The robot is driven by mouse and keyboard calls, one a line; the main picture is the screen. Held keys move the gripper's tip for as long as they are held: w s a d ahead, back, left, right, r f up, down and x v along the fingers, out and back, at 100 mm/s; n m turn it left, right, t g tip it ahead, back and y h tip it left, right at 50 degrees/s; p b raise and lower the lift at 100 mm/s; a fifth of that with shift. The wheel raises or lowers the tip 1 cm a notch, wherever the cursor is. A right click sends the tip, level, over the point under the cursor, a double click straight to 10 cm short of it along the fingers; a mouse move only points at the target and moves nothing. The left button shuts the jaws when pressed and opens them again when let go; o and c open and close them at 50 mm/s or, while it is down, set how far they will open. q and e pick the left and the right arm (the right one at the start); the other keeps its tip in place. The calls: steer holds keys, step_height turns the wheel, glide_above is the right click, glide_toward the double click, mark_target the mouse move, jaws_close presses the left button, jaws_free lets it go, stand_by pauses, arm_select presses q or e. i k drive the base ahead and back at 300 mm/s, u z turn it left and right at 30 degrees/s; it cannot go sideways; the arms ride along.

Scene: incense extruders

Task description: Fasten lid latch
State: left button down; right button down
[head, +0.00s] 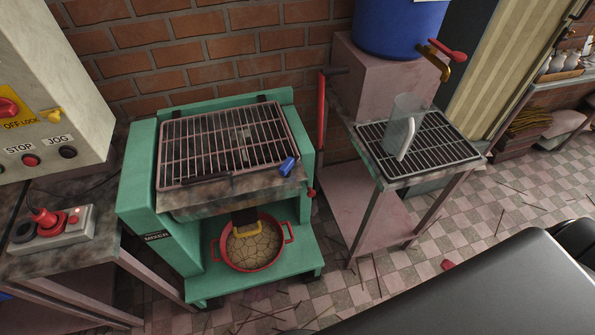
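The green mixer (140,184) stands left of centre against the brick wall. Its lid, a barred metal grille (225,143), lies down over the top of the mixer. A dark bar-like handle (206,180) is at the lid's front left edge. A small blue piece (288,166), which looks like the latch, sits at the lid's front right corner. It stands tilted, and I cannot tell whether it is hooked on the lid. Neither of my grippers is in view.
A red pan (284,243) sits on the mixer's lower shelf. A red lever (321,112) rises at the mixer's right. A control box (40,70) and a red-knobbed switch box (60,229) are left. A racked stand (420,140) holds a clear jug (405,125) below a blue barrel (398,28).

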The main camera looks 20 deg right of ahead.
mark_target(284, 170)
steer(key=k, duration=1.2)
steer(key=z, duration=1)
steer(key=i, duration=1.05)
steer(key=z, duration=0.4)
